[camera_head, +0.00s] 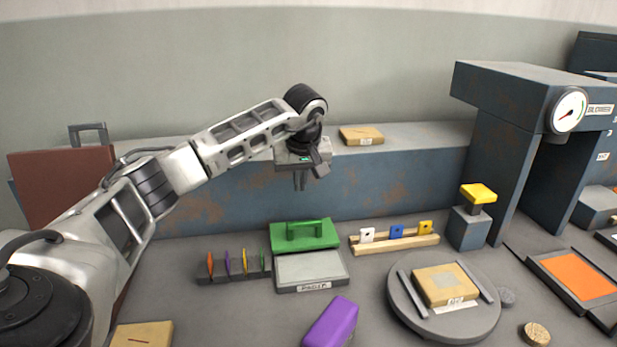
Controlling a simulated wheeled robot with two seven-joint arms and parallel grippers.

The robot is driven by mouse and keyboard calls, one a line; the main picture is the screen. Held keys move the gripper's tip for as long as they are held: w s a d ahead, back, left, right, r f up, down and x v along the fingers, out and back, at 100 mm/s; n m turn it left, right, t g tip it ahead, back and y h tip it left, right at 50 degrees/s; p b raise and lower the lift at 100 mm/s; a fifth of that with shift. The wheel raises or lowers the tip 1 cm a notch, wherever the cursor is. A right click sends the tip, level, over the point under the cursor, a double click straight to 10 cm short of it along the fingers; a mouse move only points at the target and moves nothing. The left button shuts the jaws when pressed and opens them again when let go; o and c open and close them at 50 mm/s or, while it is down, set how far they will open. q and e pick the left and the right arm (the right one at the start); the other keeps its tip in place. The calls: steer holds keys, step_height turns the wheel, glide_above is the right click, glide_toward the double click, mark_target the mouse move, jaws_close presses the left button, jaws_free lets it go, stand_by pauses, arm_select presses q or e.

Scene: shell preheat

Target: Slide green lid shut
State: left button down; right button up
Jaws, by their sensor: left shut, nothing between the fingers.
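The green lid (283,238) with its raised green handle (304,229) lies at the back of a light grey box (311,270) with a paper label on its front. The lid sits behind the grey top face of the box, toward the blue-grey back ledge. My left gripper (300,184) is shut and empty. It points down and shows above the lid's handle, apart from it. My right gripper is not in view.
A rack of coloured pieces (233,268) stands left of the box, and a wooden rail with coloured tags (394,244) stands right. A purple block (331,323) lies in front. A round turntable (410,312) holds a cardboard package (445,284). A yellow-topped button post (468,228) stands behind it.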

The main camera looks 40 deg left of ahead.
arm_select(q)
glide_above(303, 234)
steer(key=w+a, duration=0.2)
steer(key=a, duration=0.1)
step_height(303, 234, down, 7)
steer(key=shift+w+r, duration=0.15)
steer(key=shift+r, duration=0.05)
steer(key=shift+s+d+r+p, duration=0.1)
steer(key=shift+s+d+p, duration=0.45)
steer(key=shift+s+d, duration=0.6)
steer(key=shift+d, duration=0.3)
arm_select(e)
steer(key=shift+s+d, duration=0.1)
